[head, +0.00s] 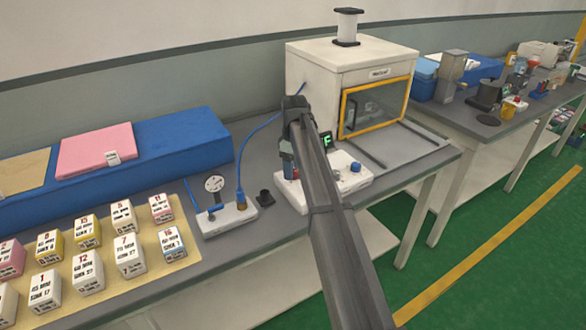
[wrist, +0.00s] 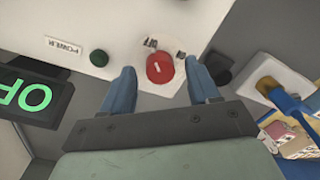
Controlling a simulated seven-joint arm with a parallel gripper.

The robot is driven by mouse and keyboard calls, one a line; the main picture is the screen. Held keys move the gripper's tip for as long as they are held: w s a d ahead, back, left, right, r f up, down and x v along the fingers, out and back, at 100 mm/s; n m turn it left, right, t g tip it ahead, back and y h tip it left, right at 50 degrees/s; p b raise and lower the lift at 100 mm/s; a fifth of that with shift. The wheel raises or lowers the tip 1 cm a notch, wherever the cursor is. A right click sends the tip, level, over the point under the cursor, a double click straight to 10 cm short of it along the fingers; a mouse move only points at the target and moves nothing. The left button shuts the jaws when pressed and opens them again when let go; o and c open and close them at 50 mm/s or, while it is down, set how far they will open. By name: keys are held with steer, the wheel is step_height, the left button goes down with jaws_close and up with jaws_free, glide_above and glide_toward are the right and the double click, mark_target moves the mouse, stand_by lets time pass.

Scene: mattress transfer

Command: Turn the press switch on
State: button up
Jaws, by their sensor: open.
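The white control box (head: 322,199) stands on the grey bench in front of the white press cabinet. In the wrist view its panel (wrist: 108,20) carries a red round switch (wrist: 160,67) with a white mark and a small collar around it. A dark green round button (wrist: 98,57) and a POWER label (wrist: 63,47) lie left of it. My gripper (wrist: 164,76) is open, its two blue fingers on either side of the red switch, seemingly not touching it. In the head view my gripper (head: 289,168) is over the box's left end, and my arm hides part of the box.
A display with green letters (wrist: 35,97) is close to my left finger; a blue knob (head: 355,167) is at the box's right. The press cabinet (head: 318,75) has a yellow-framed door. Left are a gauge unit (head: 228,217) with a blue cable and several numbered blocks.

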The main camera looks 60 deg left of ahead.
steer(key=shift+f, duration=0.35)
steer(key=c, duration=1)
